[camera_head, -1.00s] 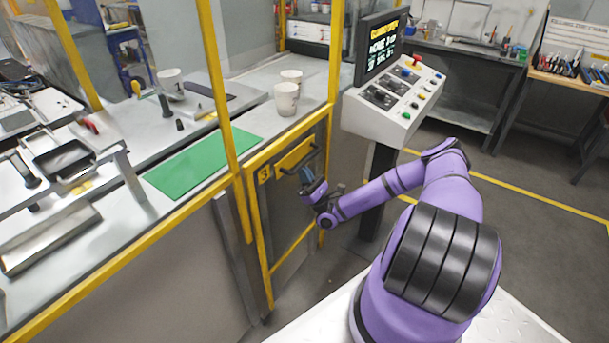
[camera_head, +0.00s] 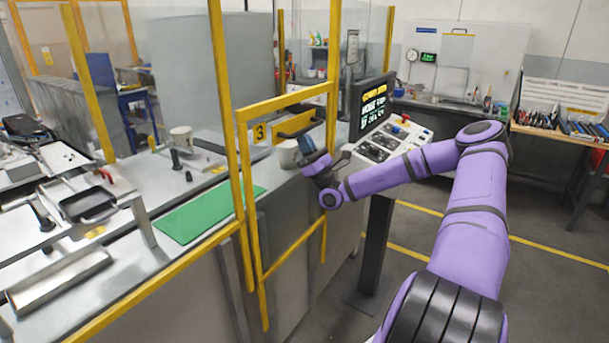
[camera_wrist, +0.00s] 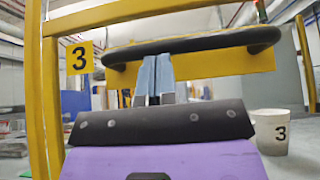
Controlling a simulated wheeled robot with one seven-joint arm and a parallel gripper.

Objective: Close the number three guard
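The number three guard (camera_head: 284,103) is a yellow-framed panel between two yellow posts, with a black "3" on a yellow plate (camera_head: 259,132). The plate also shows in the wrist view (camera_wrist: 80,58). The guard stands raised, its upper bar above the worktop level. Its black bar handle (camera_wrist: 205,45) runs across a yellow crosspiece. My gripper (camera_head: 308,146) is at the handle, and its blue-grey fingers (camera_wrist: 155,75) are close together on the bar. The fingertips are partly hidden by the bar.
A white cup marked 3 (camera_wrist: 272,130) stands behind the guard. A control console (camera_head: 380,140) with a screen is just right of the guard. A green mat (camera_head: 200,212) and another cup (camera_head: 181,138) are on the worktop. Open floor lies to the right.

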